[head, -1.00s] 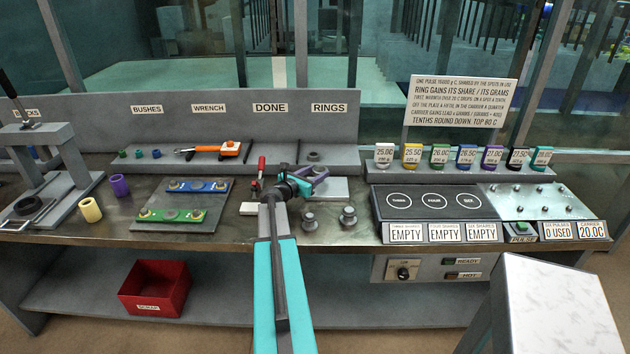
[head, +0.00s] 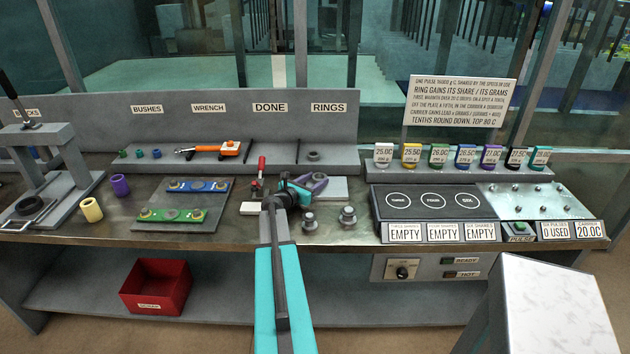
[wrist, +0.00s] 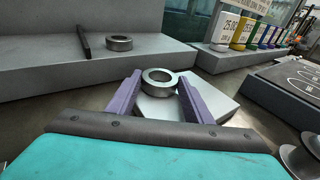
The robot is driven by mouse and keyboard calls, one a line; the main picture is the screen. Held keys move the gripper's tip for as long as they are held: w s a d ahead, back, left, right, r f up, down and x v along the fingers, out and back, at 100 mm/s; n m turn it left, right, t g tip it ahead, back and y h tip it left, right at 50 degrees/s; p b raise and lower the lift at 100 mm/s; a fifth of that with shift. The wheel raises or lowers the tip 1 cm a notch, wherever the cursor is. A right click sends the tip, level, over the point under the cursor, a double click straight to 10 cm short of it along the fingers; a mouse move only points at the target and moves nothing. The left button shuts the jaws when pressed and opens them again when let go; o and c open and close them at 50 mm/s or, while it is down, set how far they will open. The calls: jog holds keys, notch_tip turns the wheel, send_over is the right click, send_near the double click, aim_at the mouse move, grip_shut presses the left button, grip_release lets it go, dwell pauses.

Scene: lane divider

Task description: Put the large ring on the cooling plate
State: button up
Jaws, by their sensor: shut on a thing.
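A grey metal ring (wrist: 159,76) sits between the purple fingers of my gripper (wrist: 160,83) in the wrist view, and the fingers are shut on it. In the head view my gripper (head: 318,180) is over the bench, and its fingers mostly hide the ring. A pale flat plate (wrist: 206,108) lies just under the ring in the wrist view; it also shows behind my gripper in the head view (head: 336,189). I cannot tell whether the ring touches the plate. A second grey ring (wrist: 119,42) lies on the shelf behind, under the RINGS label (head: 328,107).
A thin upright post (wrist: 83,42) stands on the shelf left of the second ring. A black panel with three marked spots (head: 434,201) and a studded plate (head: 560,203) are further right.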

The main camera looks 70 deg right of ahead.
jog(key=shift+f, duration=0.15)
jog(key=o, duration=1.1)
jog(key=shift+o, duration=0.2)
jog(key=b+v, duration=0.2)
jog(key=v, duration=0.8)
jog(key=shift+a+b, duration=0.35)
jog(key=shift+w+a+r, duration=0.25)
jog(key=shift+a, duration=0.4)
